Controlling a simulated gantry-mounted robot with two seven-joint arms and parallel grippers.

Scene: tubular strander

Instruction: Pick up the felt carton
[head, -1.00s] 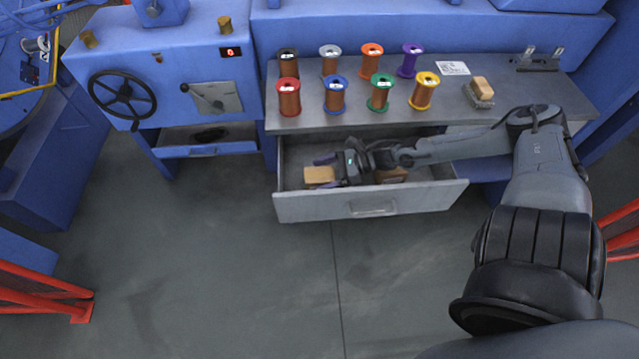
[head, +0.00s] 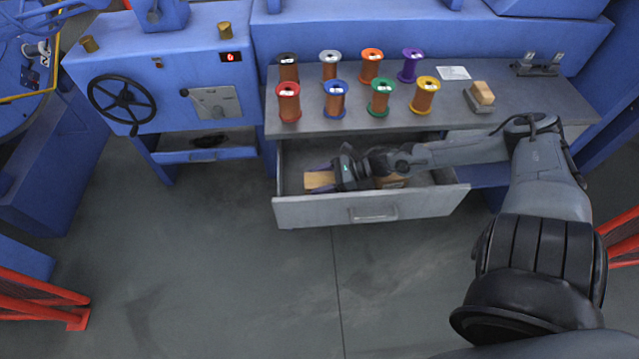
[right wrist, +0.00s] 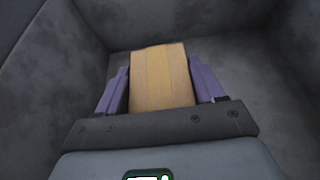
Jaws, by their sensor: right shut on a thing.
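The felt carton, a small tan box (head: 319,180), is in the left part of the open grey drawer (head: 330,212). It also shows in the right wrist view (right wrist: 161,78), between the two purple fingers. My right gripper (head: 322,178) reaches into the drawer from the right and is shut on the tan box, one finger against each side. Whether the box is clear of the drawer floor I cannot tell. Another brown box (head: 392,182) sits in the drawer under my right arm, partly hidden. My left gripper is not in view.
Several colored wire spools (head: 336,98) stand on the bench above the drawer. A tan-topped block (head: 480,96) and a white label (head: 453,73) are at right on the bench. A smaller blue drawer (head: 205,154) is open at left. The drawer walls stand close around my gripper.

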